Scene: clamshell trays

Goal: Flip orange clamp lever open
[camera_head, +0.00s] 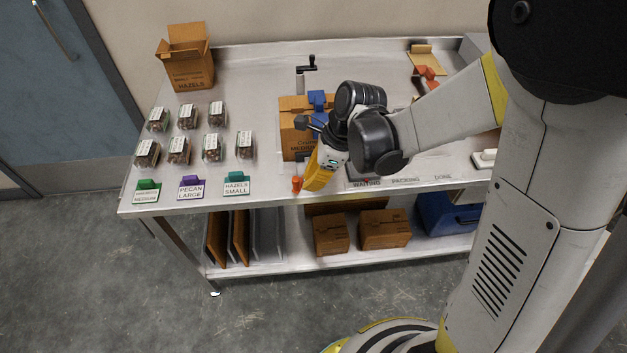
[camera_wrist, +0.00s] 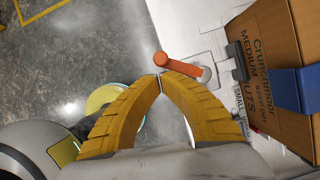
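The orange clamp lever (camera_wrist: 182,67) lies near the table's front edge in the wrist view, its rounded end toward my fingertips. In the head view the orange lever (camera_head: 297,184) is a small upright-looking shape at the front edge, just left of my gripper (camera_head: 314,182). My yellow fingers (camera_wrist: 161,84) curve together and their tips meet with nothing visible between them. The tips are right beside the lever in the wrist view; whether they touch it I cannot tell. A pale plate (camera_wrist: 212,60) shows around the lever's far end.
A brown carton (camera_head: 292,143) with a blue piece (camera_head: 318,99) stands close behind my gripper. Several clear clamshells (camera_head: 212,149) and coloured label cards (camera_head: 191,188) are on the left of the steel table (camera_head: 262,75). An open carton (camera_head: 188,68) stands at the back left.

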